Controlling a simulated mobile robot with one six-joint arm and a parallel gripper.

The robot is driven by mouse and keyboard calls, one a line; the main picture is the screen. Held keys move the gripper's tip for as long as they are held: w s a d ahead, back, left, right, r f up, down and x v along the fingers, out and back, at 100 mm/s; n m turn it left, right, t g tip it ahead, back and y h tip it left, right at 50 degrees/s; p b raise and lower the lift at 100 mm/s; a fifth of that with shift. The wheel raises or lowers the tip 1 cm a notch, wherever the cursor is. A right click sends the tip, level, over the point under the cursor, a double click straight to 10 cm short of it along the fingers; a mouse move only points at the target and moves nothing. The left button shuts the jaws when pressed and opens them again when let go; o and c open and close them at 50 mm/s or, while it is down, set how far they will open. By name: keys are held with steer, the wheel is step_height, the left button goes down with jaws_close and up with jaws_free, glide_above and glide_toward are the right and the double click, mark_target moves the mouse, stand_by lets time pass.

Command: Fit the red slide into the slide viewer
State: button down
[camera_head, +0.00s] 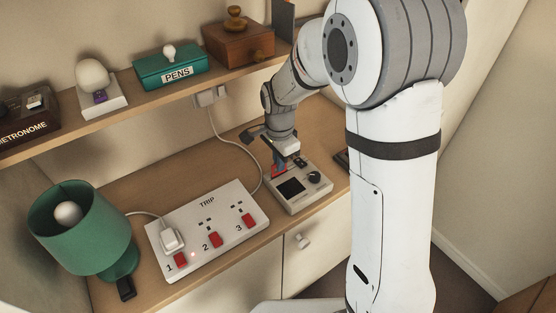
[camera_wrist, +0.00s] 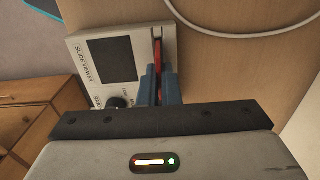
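The slide viewer (camera_head: 311,195) is a pale box with a dark screen and a black knob, lying on the desk. It also shows in the wrist view (camera_wrist: 88,45), with its label beside the screen. My gripper (camera_head: 279,165) points down at the viewer's left back part. In the wrist view my gripper's blue fingers (camera_wrist: 160,82) are close together with the thin red slide (camera_wrist: 160,54) between them. The slide is upright, edge-on, in line with a dark slot beside the screen. The fingers hide its near part, and I cannot tell how deep it sits.
A white power strip (camera_head: 180,232) with red switches lies left of the viewer. A green lamp (camera_head: 83,230) stands at the far left. A white cable (camera_head: 238,146) runs behind the viewer. The shelf (camera_head: 135,104) above holds several objects. Bare desk shows behind the strip.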

steer(key=shift+f+b, duration=0.9)
steer(key=shift+f, duration=0.3)
steer(key=c, duration=2.1)
jaws_free()
steer(key=o, duration=0.5)
steer(key=shift+o, duration=0.5)
steer(key=shift+o, duration=0.9)
steer(key=shift+r+p, duration=2.45)
steer(key=shift+r, duration=1.15)
